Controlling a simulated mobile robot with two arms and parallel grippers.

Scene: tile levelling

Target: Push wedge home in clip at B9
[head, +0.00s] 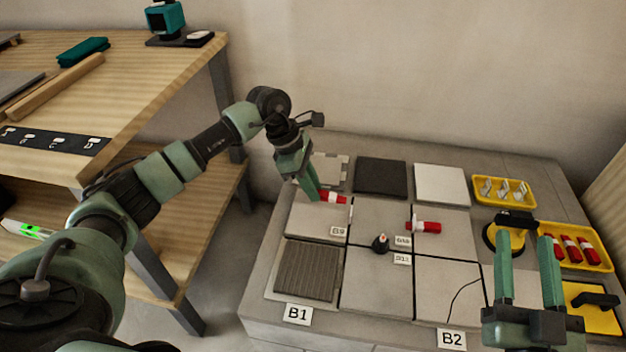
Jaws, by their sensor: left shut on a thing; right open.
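My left gripper (316,194) reaches down over the far left of the tile bed, shut on a red wedge (329,197). White shows at the wedge's right end, at the joint between tiles; I cannot tell how deep the wedge sits in the clip. The B9 label (338,231) lies just in front, on the near part of the same tile (312,218). Another red wedge (428,227) sits at a white clip (411,225) by the B10 label (402,240). My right gripper (525,275) is open and empty at the right.
A small dark knob-like piece (380,243) stands near the B11 label (402,259). Yellow trays hold white clips (504,189) and red wedges (572,247). A yellow-black tool (491,236) and a yellow float (597,318) lie right. A wooden workbench (150,75) stands left.

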